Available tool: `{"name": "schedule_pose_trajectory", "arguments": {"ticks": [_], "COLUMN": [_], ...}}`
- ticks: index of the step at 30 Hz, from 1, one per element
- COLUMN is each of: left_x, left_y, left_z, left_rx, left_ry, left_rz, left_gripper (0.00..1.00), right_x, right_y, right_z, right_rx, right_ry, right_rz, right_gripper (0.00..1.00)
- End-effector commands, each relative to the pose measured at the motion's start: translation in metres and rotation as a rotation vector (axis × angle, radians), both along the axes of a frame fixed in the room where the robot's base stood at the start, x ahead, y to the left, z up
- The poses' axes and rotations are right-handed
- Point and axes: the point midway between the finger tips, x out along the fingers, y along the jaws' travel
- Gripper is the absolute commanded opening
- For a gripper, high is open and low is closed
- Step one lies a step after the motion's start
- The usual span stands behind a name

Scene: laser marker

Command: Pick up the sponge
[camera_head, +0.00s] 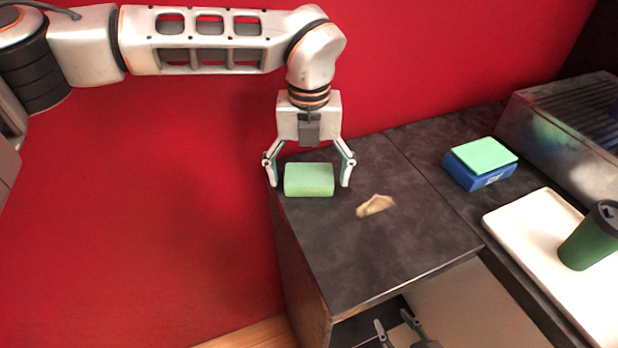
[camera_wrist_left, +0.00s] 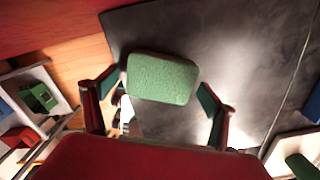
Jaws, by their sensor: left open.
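The green sponge (camera_head: 309,179) lies on the dark countertop near its left back corner in the head view. In the left wrist view the sponge (camera_wrist_left: 162,78) sits between and just beyond the two fingers. My left gripper (camera_head: 309,172) is open, with one finger on each side of the sponge and a gap at both sides. It also shows in the left wrist view (camera_wrist_left: 160,108). My right gripper (camera_head: 392,332) shows only partly at the bottom edge of the head view, low by the open cabinet, with its fingers apart and nothing seen between them.
Further right are a blue box with a green top (camera_head: 480,165), a white tray (camera_head: 540,225) with a green cup (camera_head: 590,238), and a metal unit (camera_head: 560,125). A red wall (camera_head: 150,200) stands behind.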

Motion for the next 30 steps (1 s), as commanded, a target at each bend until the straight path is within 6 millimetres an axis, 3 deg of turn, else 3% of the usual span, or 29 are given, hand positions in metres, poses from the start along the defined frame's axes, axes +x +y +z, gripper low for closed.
{"name": "schedule_pose_trajectory", "arguments": {"ticks": [2,6,20,23,30], "left_x": [0.0,0.0,-0.001,-0.004,-0.003], "left_y": [0.0,0.0,-0.001,-0.002,-0.002], "left_z": [0.001,0.001,0.004,0.01,0.047], "left_rx": [0.0,0.0,0.0,0.0,0.0], "left_ry": [0.0,0.0,-0.001,-0.002,-0.005], "left_rz": [0.0,0.0,-0.001,-0.001,0.001], "left_gripper": [0.85,0.58,0.56,0.56,0.56], "right_x": [0.0,-0.001,-0.008,-0.008,-0.007], "right_y": [-0.001,-0.001,-0.002,-0.002,-0.002], "right_z": [0.0,-0.002,-0.007,-0.008,-0.005], "right_rx": [-0.001,-0.002,-0.003,-0.003,-0.002], "right_ry": [0.0,0.002,0.019,0.02,0.016], "right_rz": [0.0,-0.001,-0.002,-0.001,-0.002], "right_gripper": [0.4,0.4,0.4,0.4,0.4]}}
